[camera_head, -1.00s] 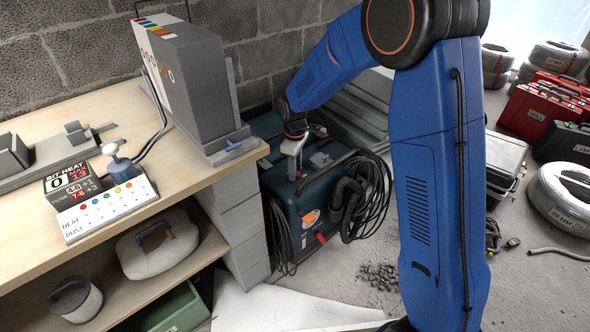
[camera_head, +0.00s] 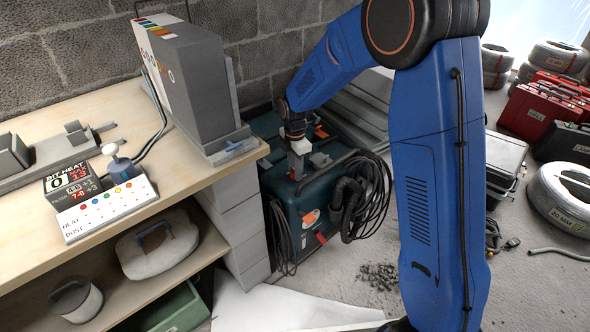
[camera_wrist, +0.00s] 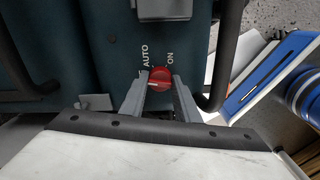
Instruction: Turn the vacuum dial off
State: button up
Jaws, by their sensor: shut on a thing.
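The vacuum (camera_head: 335,193) is a dark teal box on the floor beside the workbench; its top also shows in the wrist view (camera_wrist: 75,45). Its dial is a red round knob (camera_wrist: 161,74) on that top, with a white mark pointing left and slightly down. The words AUTO and ON are printed on its upper left and upper right; no OFF label shows. My gripper (camera_wrist: 160,86) is shut on the dial, one finger on each side. In the head view my gripper (camera_head: 297,172) points down onto the vacuum's top, and the dial is hard to make out there.
A black handle bar (camera_wrist: 226,50) rises close to the right of the dial. A coiled black hose (camera_head: 370,200) hangs on the vacuum's right side. The wooden workbench (camera_head: 205,180) with a grey cabinet (camera_head: 205,75) stands close on the left.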

jog(key=shift+n, duration=1.1)
jog(key=o, duration=1)
jog(key=shift+o, duration=0.2)
notch_tip(320, 180, up, 17)
jog(key=shift+r, duration=0.2)
jog(key=shift+d, duration=0.1)
